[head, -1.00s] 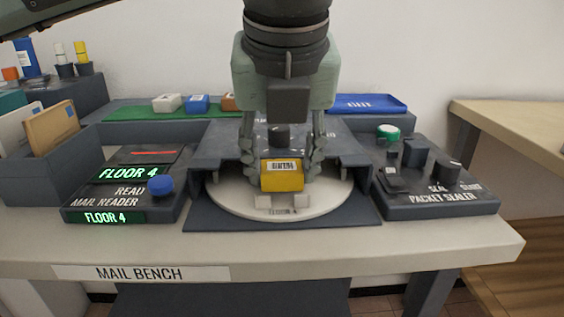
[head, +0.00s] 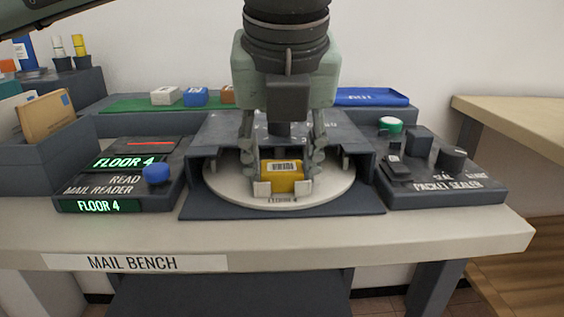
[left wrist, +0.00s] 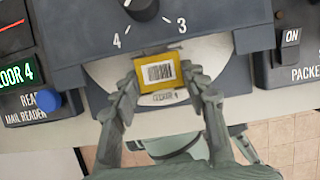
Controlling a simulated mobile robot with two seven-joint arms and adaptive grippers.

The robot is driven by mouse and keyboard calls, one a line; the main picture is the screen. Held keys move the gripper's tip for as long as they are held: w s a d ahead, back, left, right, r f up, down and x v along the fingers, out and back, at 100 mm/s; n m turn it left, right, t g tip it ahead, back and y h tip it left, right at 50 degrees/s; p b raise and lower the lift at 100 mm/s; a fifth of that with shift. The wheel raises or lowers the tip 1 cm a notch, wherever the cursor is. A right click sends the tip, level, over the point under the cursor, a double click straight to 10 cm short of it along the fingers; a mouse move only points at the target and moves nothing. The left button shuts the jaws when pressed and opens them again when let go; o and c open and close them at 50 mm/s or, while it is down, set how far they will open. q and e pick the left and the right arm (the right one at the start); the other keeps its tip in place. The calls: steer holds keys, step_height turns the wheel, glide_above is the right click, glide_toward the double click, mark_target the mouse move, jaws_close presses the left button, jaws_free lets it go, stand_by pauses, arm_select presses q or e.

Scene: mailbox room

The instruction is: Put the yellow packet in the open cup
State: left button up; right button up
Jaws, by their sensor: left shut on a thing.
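The yellow packet (head: 281,178) has a white barcode label on its upper face. It also shows in the left wrist view (left wrist: 158,76). My left gripper (head: 281,172) is shut on it, with a finger at each side. The packet is low over the front of a round white plate (head: 225,187). Two short pale walls (head: 262,189) stand at the front there, apparently the open cup, with a "FLOOR 4" mark before them. The packet sits between or just behind these walls. Whether it touches the cup floor is hidden. My right gripper is not in view.
A dark housing (head: 208,133) covers the plate's rear, with a numbered dial (left wrist: 140,8). The mail reader (head: 125,180) with a blue button stands left and the packet sealer (head: 440,185) right. A blue tray (head: 370,97) lies behind. The bench front (head: 350,240) is clear.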

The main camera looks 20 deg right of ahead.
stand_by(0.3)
arm_select(q)
steer(key=o, duration=1.2)
steer(key=shift+o, duration=0.3)
steer(key=shift+o, duration=1)
steer(key=shift+r+p, duration=0.95)
steer(key=shift+r, duration=2.05)
